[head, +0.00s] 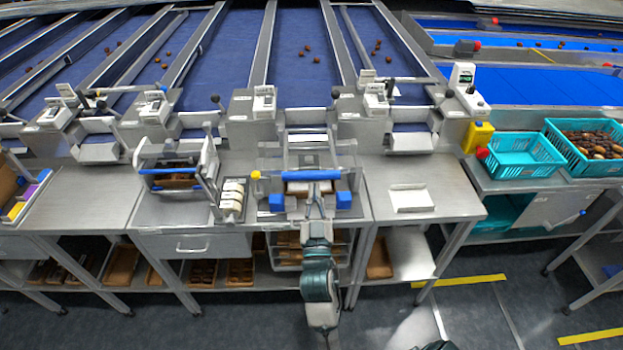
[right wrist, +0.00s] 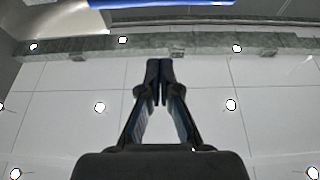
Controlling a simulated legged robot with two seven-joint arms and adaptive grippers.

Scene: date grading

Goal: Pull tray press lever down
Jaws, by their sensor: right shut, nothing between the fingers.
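The tray press (head: 352,180) stands on the steel bench at the centre of the head view. Its lever has a blue horizontal bar (head: 290,175) across the front. The blue bar also crosses the top edge of the right wrist view (right wrist: 165,3). My right gripper (head: 317,187) is at the front of the press, just below the bar in the picture. In the right wrist view its fingers (right wrist: 158,64) are shut together with nothing between them and point upward, apart from the bar in that picture. My left gripper is not in view.
Blue blocks (head: 277,203) flank the gripper on the press. A similar frame (head: 205,165) and a holder of white rolls (head: 232,199) stand to the left. A white plate (head: 411,199) lies right on mostly clear bench. Teal crates (head: 525,157) stand farther right.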

